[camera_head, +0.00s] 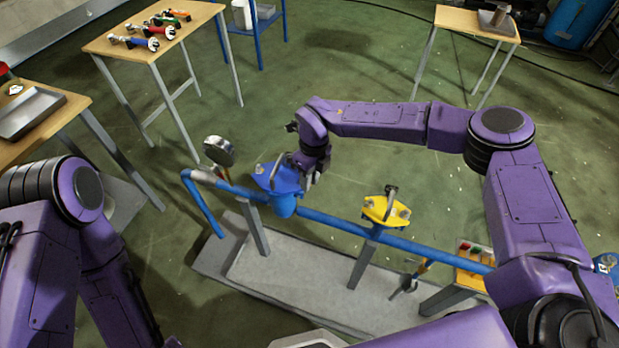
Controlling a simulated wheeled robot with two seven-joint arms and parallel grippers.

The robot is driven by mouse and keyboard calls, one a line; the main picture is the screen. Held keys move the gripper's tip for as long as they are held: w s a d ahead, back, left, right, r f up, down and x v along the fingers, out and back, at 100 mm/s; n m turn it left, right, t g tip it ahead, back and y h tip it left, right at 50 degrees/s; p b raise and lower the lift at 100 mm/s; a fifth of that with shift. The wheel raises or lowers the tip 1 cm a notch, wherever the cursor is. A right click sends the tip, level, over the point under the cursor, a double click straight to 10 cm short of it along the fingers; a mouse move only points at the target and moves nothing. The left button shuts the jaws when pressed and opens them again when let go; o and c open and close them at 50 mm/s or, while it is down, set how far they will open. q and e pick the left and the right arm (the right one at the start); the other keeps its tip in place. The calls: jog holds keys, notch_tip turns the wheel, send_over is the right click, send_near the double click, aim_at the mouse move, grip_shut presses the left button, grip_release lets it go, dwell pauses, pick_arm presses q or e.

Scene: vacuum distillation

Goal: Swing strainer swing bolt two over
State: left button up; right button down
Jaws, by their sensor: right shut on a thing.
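The blue strainer (285,208) sits on the blue pipe left of centre, with a flat blue lid (264,172) on top. My right gripper (306,183) reaches down at the right side of the lid. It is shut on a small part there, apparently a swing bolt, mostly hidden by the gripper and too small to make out. Whether the bolt stands upright or is tilted cannot be told. My left arm is at the lower left, and its gripper is not in view.
A yellow fitting (383,210) with an upright handle stands on the pipe to the right. A round gauge (219,151) rises at the pipe's left end. A grey plinth (312,287) lies below. A table with several tools (157,30) stands at the back left.

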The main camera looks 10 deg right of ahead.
jog(key=shift+w+a+r+h, duration=0.15)
jog(key=shift+a+h, duration=0.1)
jog(key=shift+h, duration=0.15)
jog(key=shift+w+a+g+h, duration=0.2)
jog(key=shift+a+g+h, duration=0.1)
jog(key=shift+g, duration=0.2)
jog(key=shift+w+a+g+h+b, duration=0.5)
jog(key=shift+a+g+h+b, duration=0.25)
jog(key=shift+h, duration=0.45)
jog(key=c, duration=1.2)
grip_release()
jog(key=shift+w, duration=0.1)
jog(key=b+v, duration=0.1)
jog(key=v, duration=0.9)
jog(key=shift+w+a+r, duration=0.15)
jog(key=shift+w+r, duration=0.05)
jog(key=shift+r, duration=0.1)
